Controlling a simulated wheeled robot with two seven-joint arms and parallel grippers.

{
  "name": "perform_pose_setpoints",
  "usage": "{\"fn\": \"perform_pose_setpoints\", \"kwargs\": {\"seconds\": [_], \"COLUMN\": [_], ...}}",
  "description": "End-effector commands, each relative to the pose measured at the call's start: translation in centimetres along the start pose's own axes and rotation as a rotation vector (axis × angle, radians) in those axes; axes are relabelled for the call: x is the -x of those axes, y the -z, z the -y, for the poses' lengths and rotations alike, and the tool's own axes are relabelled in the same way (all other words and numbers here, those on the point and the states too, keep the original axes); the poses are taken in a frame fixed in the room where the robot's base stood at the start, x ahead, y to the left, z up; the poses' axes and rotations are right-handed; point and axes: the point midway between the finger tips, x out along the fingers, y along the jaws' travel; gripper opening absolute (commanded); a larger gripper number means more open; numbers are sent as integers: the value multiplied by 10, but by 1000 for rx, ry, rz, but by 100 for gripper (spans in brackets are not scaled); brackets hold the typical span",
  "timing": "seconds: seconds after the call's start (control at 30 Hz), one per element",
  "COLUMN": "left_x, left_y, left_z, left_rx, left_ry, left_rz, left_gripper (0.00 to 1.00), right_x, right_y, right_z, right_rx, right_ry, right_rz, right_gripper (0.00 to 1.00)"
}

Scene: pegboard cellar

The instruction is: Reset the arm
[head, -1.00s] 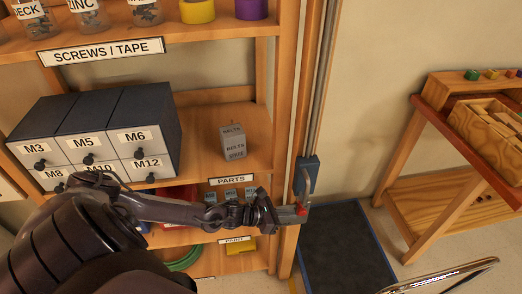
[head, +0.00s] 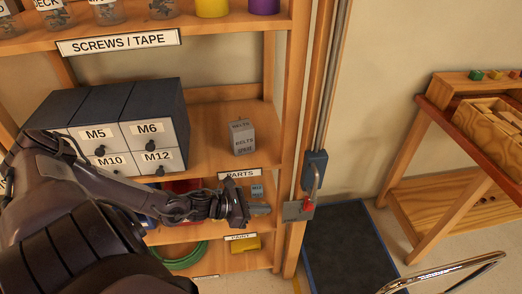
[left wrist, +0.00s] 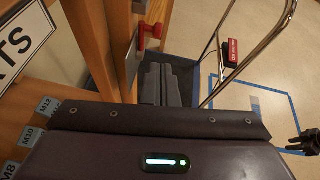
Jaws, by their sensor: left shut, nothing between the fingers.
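My left arm comes in from the left in the head view, across the front of the shelf unit. Its gripper (head: 260,209) is shut and empty, in front of the lower shelf below the PARTS label (head: 239,174).
The shelf unit's upright (head: 291,130) stands close right of the gripper. Drawers (head: 150,130), a grey belts box (head: 242,138) and green cable (head: 185,257) are on shelves. A blue-edged dark mat (head: 350,245), chrome rail (head: 450,280) and wooden bench (head: 440,200) lie right.

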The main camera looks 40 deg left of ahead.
Motion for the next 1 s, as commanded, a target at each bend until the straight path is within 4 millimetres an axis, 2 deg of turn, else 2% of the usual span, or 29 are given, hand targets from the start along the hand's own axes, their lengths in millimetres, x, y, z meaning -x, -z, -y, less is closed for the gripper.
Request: {"fn": "perform_pose_setpoints", "kwargs": {"seconds": [0.13,0.47,0.57,0.63,0.67,0.77,0.87,0.9,0.97,1.0], "left_x": [0,-1,-8,-19,-24,-40,-48,-49,-46,-43], "left_y": [0,1,9,22,30,70,125,151,195,225], "left_z": [0,-1,-7,-18,-24,-46,-61,-62,-58,-50], "left_rx": [0,7,85,214,290,618,1004,1163,1405,1566], "left_ry": [0,-3,-31,-80,-110,-238,-394,-460,-567,-642], "left_rz": [0,0,2,3,7,24,56,73,101,123], "left_gripper": [0,0,0,0,0,0,0,0,0,0], "right_x": [0,0,0,0,0,0,0,0,0,0], "right_y": [-10,-5,-2,0,0,0,0,0,0,0], "right_z": [1,0,0,0,-1,-1,-1,-1,-1,-1], "right_rx": [0,0,0,0,0,0,0,0,0,0], "right_ry": [2,0,0,-1,-1,-1,-1,-1,-1,-1], "right_rz": [15,8,4,2,1,1,1,1,1,1], "right_gripper": [30,30,30,30,30,30,30,30,30,30]}}
